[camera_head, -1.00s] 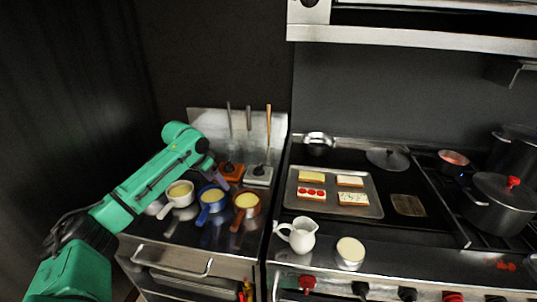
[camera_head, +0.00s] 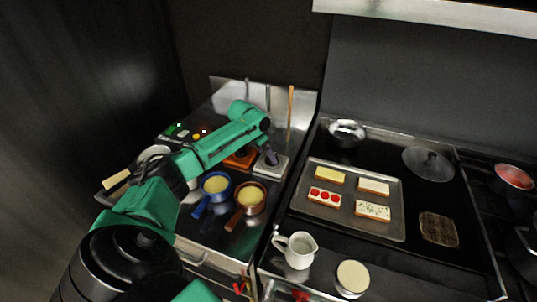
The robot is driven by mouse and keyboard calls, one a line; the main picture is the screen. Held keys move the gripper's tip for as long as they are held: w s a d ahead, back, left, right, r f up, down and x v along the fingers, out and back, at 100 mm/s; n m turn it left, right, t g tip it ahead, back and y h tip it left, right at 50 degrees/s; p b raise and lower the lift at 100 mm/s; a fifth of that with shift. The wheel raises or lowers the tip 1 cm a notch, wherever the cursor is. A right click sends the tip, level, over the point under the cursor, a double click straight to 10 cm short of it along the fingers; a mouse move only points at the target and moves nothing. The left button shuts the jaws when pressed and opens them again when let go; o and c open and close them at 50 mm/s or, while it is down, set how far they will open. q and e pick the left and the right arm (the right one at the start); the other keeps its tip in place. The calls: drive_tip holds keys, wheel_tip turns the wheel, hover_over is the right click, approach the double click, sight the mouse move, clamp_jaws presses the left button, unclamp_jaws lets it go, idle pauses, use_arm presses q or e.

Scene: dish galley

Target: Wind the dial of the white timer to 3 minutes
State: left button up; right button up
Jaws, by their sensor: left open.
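The white timer (camera_head: 276,169) is a pale, low box on the steel counter at the back, left of the stove. Its dial is mostly hidden by my left gripper (camera_head: 271,159), so I cannot read its setting. The gripper is open and points down, its fingers right at the top of the timer; I cannot tell whether they touch the dial. An orange timer (camera_head: 240,159) stands just left of the white one, partly behind my left arm. My right gripper is not in view.
A blue pan (camera_head: 215,186) and a brown pan (camera_head: 250,196) stand in front of the timers. Upright utensils (camera_head: 290,110) stand behind. To the right are a tray (camera_head: 313,211) of topped slices, a white jug (camera_head: 298,251) and a cup (camera_head: 352,277).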

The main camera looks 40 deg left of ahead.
use_arm(q)
drive_tip(key=x, duration=0.2)
drive_tip(key=shift+w+f, duration=0.2)
drive_tip(key=shift+f, duration=0.2)
drive_tip(key=shift+s, duration=0.25)
drive_tip(key=c, duration=0.4)
drive_tip(key=shift+w, duration=0.1)
drive_tip(key=c, duration=0.9)
drive_tip(key=shift+c, duration=0.2)
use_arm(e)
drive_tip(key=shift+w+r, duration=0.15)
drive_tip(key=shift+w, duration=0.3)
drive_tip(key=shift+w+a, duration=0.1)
use_arm(q)
drive_tip(key=o, duration=1.3)
